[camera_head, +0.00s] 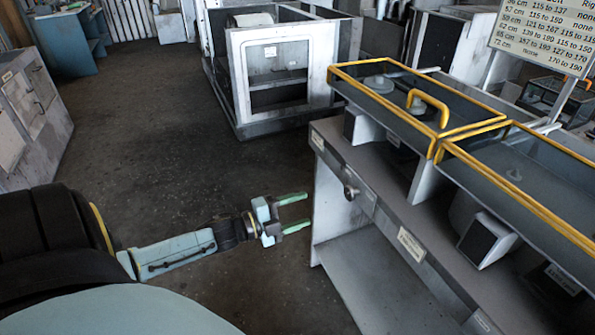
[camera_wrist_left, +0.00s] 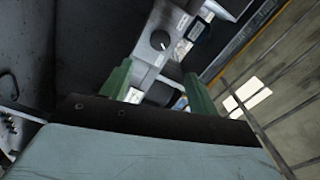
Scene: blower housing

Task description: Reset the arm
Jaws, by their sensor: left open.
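My left arm comes in from the lower left in the head view, stretched out over the dark floor. Its left gripper (camera_head: 301,211) has two green fingers held apart, with nothing between them. It is just left of the workbench (camera_head: 330,222) and apart from it. In the left wrist view the two green fingers of the gripper (camera_wrist_left: 158,85) also stand apart, with the bench front and a round dark knob (camera_wrist_left: 160,40) beyond them. My right gripper is not in view.
The workbench carries yellow-rimmed glass-topped trays (camera_head: 430,100) and a lower shelf (camera_head: 375,295). A white housing frame (camera_head: 285,75) stands at the back. Grey cabinets (camera_head: 30,115) stand at the left. The floor (camera_head: 160,130) between them is clear.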

